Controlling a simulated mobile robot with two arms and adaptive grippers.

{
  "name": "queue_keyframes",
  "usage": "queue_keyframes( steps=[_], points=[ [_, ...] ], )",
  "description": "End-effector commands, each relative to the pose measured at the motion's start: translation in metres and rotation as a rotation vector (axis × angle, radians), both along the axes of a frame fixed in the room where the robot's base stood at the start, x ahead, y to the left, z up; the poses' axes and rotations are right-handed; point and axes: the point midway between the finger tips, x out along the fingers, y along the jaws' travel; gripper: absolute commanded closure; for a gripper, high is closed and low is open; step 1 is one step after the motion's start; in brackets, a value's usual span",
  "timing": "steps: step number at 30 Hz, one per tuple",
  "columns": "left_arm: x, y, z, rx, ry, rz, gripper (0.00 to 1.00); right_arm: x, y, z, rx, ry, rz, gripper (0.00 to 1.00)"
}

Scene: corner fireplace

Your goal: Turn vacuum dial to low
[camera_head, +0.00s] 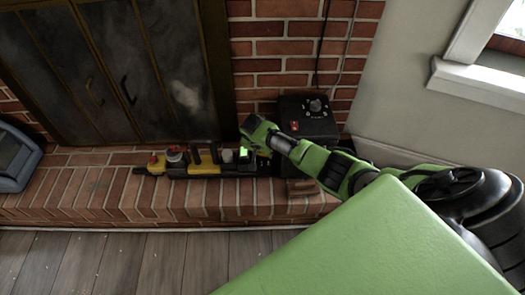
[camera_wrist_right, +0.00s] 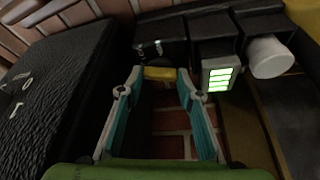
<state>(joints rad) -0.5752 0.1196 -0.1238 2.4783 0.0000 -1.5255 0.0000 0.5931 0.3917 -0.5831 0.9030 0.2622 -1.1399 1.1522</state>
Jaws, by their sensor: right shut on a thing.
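A black box (camera_head: 296,124) with a grey dial (camera_head: 315,105) on its top and pale markings around it stands on the hearth against the brick wall. Its dark side with white markings fills the left of the right wrist view (camera_wrist_right: 45,85); the dial itself is not clear there. My right gripper (camera_head: 250,128) is beside the box, to its left, above the right end of a yellow and black device. In the right wrist view its fingers (camera_wrist_right: 160,82) are closed on a small yellow piece (camera_wrist_right: 160,73). I cannot tell what that piece belongs to. My left gripper is not in view.
The long yellow and black device (camera_head: 205,170) lies on the brick hearth (camera_head: 110,195); a green-lit indicator (camera_wrist_right: 219,78) shows by its end. A blue-grey case (camera_head: 15,160) stands at far left. The fireplace doors (camera_head: 110,70) are behind. The hearth's front strip is mostly clear.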

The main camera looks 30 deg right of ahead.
Motion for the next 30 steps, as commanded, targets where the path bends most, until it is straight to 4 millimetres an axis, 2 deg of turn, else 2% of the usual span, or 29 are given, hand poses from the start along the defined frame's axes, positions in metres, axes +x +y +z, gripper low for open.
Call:
queue_keyframes(
  steps=[6,17,25,26,30],
  points=[
    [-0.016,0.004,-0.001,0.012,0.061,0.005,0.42,0.0,0.001,0.001,0.001,0.0,-0.039,0.89],
    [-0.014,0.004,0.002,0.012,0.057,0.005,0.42,0.001,0.001,0.0,0.002,0.0,-0.139,0.89],
    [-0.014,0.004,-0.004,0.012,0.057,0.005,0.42,0.003,0.002,-0.001,0.002,-0.001,-0.305,0.89],
    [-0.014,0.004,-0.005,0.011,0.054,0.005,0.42,0.003,0.002,-0.001,0.002,0.001,-0.323,0.89],
    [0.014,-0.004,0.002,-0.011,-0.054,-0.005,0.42,0.003,0.002,-0.001,0.001,0.0,-0.395,0.89]
  ],
)
